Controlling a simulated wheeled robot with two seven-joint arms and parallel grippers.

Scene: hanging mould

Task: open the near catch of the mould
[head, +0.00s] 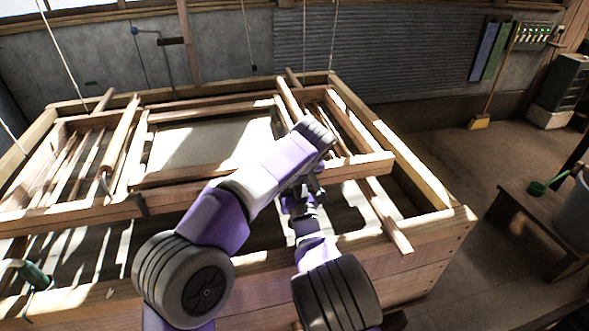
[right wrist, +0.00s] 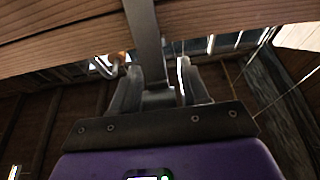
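The mould, a pale screen (head: 205,148) in a wooden frame, hangs over a large wooden vat (head: 385,262). In the right wrist view my right gripper (right wrist: 160,65) is beside a wooden beam (right wrist: 60,30). Its fingers stand apart. A grey metal strap (right wrist: 144,22), which looks like the catch, runs from the beam down between them. Whether a finger touches it is unclear. In the head view my purple and grey arm parts cover the near rail (head: 365,168) in the middle and hide the catch there. My left gripper cannot be made out.
A dark metal fitting (head: 140,205) sits on the near rail further left. Ropes (head: 247,38) hang from above. A loose batten (head: 388,218) lies across the vat's near right. A bench (head: 535,215) with a bucket (head: 574,210) stands at right, with bare floor between.

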